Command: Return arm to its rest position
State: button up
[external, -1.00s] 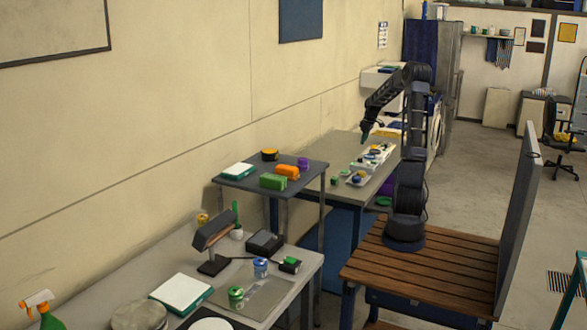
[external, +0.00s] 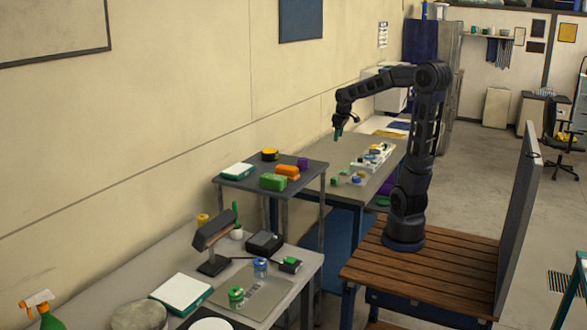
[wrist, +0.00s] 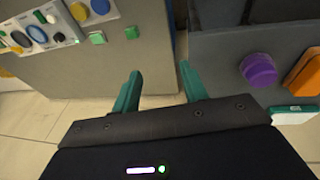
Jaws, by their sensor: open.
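Past the fingertips lie the edge of the longer table and the floor.
The small table holds a green block (external: 272,182), an orange block (external: 287,171) and a purple piece (wrist: 258,70). A white tray (wrist: 58,36) with coloured pieces lies on the longer table. A grey panel (external: 520,215) stands right of my wooden base.

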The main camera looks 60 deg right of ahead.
jog(key=s+a+t+y, duration=0.1)
jog(key=s+a+t, duration=0.1)
jog(key=s+a, duration=1.5)
jog(key=shift+s+a+f+y, duration=0.15)
jog(key=shift+s+a+y, duration=0.2)
jog(key=shift+a, duration=0.9)
jog(key=shift+o, duration=0.5)
jog(key=shift+w, duration=0.1)
